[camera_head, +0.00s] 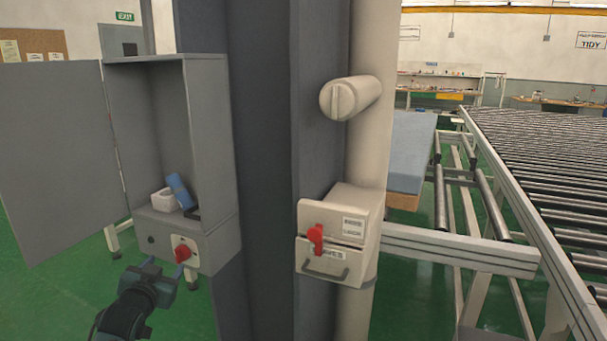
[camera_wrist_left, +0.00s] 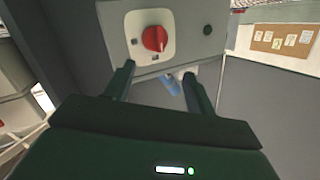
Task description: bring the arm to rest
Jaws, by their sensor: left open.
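My left gripper (camera_head: 166,276) is at the lower left in the head view, just below and in front of the grey cabinet. In the left wrist view my left gripper (camera_wrist_left: 160,85) has its two fingers apart with nothing between them. A red rotary switch (camera_head: 182,253) sits on a pale plate on the cabinet's lower box. The red switch also shows in the left wrist view (camera_wrist_left: 154,38), just beyond the fingertips and apart from them. My right gripper is not in view.
The grey cabinet (camera_head: 212,150) has its door (camera_head: 55,160) swung open to the left. A blue item (camera_head: 180,190) and a white item (camera_head: 163,200) are inside. A beige box (camera_head: 340,225) with a red handle (camera_head: 315,238) is on the column. A roller conveyor (camera_head: 540,150) is at right.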

